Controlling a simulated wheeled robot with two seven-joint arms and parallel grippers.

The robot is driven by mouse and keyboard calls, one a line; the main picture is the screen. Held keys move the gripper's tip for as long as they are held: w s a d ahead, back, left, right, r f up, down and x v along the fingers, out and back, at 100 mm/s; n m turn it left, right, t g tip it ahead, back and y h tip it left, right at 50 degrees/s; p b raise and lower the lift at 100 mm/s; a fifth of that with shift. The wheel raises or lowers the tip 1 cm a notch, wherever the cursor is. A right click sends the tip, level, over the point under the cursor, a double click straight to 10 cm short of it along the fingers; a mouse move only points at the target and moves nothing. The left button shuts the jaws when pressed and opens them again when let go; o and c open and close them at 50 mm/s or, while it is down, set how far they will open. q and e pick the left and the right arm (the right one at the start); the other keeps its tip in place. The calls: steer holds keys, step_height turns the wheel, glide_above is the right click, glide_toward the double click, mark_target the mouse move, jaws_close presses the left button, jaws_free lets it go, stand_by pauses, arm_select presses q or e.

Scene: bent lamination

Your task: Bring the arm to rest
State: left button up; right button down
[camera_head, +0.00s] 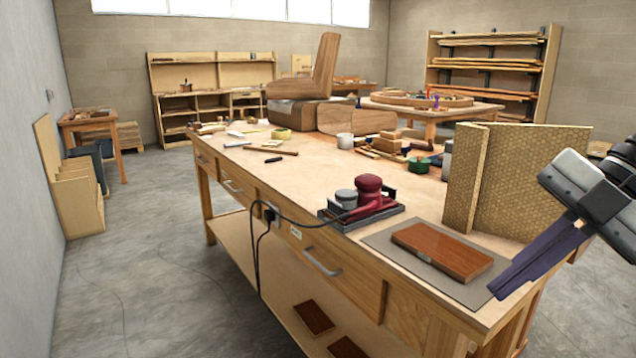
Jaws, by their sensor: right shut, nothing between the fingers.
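My right gripper (502,284) comes in from the right edge, its dark fingers pointing down and left. It is shut with nothing between the fingers. Its tips are near the right edge of a grey mat (388,240) at the workbench's near end, and I cannot tell how high above it they are. A reddish-brown wooden board (441,250) lies flat on the mat, to the left of the fingertips and apart from them. My left gripper is not in view.
Behind the right gripper stand patterned tan panels (500,180). A red sander (367,196) with a cord sits on a dark tray left of the mat. The workbench (260,180) also holds a hammer (270,149), wood blocks and jars. Open floor (140,270) lies to the left.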

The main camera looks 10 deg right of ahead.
steer(key=w+d+f+m+t+p, duration=0.1)
steer(key=w+f+m+t, duration=0.2)
steer(key=f+m+t, duration=0.65)
steer(key=w+f+m+t+p, duration=0.1)
steer(key=w+f+m+t, duration=0.35)
steer(key=f, duration=0.95)
steer(key=s+a+f+m+g+h+p, duration=0.1)
steer(key=s+a+f+m+g+h, duration=0.2)
steer(key=f, duration=0.4)
steer(key=s+a+f+m+h, duration=0.1)
steer(key=s+f+m, duration=0.2)
steer(key=s+f, duration=0.25)
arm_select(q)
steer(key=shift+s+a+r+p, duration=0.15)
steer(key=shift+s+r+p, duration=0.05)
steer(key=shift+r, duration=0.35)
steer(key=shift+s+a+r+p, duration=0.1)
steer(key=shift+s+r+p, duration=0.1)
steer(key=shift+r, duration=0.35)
arm_select(e)
steer(key=s+a+f+m+g, duration=0.1)
steer(key=s+a+f+g, duration=0.3)
steer(key=s+a+f, duration=0.4)
steer(key=shift+s+a+f+m+g+h, duration=0.35)
steer(key=shift+s+a, duration=0.3)
steer(key=shift+a, duration=0.6)
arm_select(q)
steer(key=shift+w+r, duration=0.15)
arm_select(e)
steer(key=shift+r, duration=0.1)
